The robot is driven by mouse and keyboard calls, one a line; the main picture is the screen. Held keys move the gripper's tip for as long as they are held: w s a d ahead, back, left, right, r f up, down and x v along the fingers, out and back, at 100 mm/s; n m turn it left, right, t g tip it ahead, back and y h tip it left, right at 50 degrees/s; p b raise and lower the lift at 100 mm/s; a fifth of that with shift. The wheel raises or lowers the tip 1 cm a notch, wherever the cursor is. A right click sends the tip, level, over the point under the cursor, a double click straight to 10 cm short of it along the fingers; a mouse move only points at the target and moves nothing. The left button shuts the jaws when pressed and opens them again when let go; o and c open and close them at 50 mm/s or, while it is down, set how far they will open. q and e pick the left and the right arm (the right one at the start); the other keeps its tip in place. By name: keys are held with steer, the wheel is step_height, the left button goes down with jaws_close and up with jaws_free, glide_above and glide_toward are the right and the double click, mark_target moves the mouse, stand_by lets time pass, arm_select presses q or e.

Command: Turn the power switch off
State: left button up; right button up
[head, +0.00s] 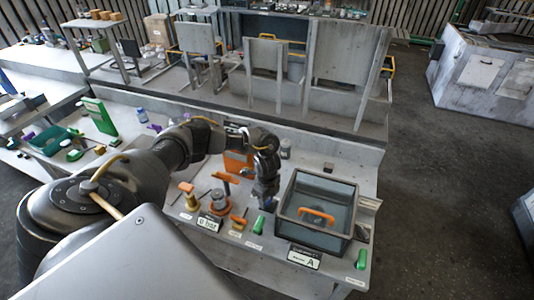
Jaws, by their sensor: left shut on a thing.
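My left gripper (266,200) points down over the workbench, just left of the grey bin. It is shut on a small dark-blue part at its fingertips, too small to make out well. I cannot tell for certain which thing is the power switch. A green-handled tool (258,224) lies just below the gripper. A grey, orange-based part (219,201) and an orange-handled tool (238,219) stand to its left. My right gripper is not in view.
The grey bin (329,184) with an orange handle (316,215) inside stands close on the right. A green item (361,259) lies at the bench's right end. An orange panel (238,162) stands behind.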

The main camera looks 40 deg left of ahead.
arm_select(q)
steer(key=n+p, duration=0.3)
steer(key=n, duration=0.1)
steer(key=shift+s+r+n, duration=0.1)
steer(key=shift+r+n, duration=0.05)
steer(key=shift+n, duration=0.15)
steer(key=shift+n+p, duration=0.55)
steer(key=shift+n, duration=1.35)
steer(key=o, duration=1)
steer(key=shift+d, duration=0.1)
